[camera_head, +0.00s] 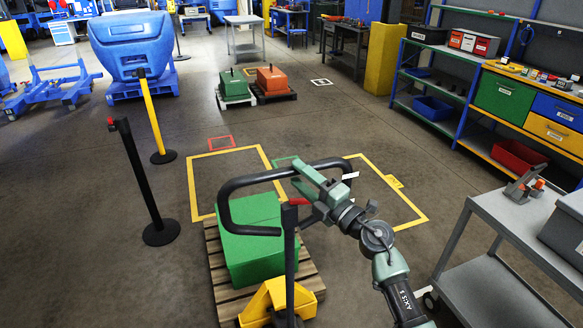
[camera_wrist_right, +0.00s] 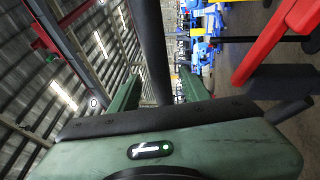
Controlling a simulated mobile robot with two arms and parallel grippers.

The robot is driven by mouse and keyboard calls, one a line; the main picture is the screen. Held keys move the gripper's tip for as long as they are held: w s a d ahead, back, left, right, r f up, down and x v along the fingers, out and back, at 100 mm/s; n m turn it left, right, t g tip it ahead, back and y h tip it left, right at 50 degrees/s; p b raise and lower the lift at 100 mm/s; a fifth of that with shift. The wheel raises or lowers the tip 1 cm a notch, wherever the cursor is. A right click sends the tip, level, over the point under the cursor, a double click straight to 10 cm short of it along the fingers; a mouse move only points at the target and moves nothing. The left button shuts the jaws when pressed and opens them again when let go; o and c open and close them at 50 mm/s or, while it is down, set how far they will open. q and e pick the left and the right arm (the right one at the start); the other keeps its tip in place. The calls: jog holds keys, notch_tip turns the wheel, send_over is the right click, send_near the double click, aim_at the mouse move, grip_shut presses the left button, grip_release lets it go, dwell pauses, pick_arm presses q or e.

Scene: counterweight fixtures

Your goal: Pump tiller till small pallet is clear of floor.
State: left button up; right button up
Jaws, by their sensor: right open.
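The tiller's black loop handle (camera_head: 245,182) rises in front of me, with a red lever (camera_head: 298,201) on its stem. The yellow pallet truck body (camera_head: 275,297) is at the near end of the small wooden pallet (camera_head: 217,268). A green block (camera_head: 255,240) sits on the pallet. Whether there is a gap under the pallet cannot be told. My right gripper (camera_head: 302,170) is open at the top bar of the handle. In the right wrist view, the black bar (camera_wrist_right: 150,45) passes between its two green fingers; contact is unclear. My left gripper is not in view.
A grey cart (camera_head: 510,225) stands close on the right. Black and yellow posts (camera_head: 140,185) stand at left. Yellow floor outlines (camera_head: 190,185) lie beyond the pallet. Green and orange weights (camera_head: 270,80) on pallets stand farther back, with open floor between.

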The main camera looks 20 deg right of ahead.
aim_at(292, 171)
jog(key=x, duration=0.3)
jog(key=shift+w+a, duration=0.1)
jog(key=shift+a, duration=0.1)
grip_shut()
jog(key=shift+f, duration=0.1)
dwell(1.2)
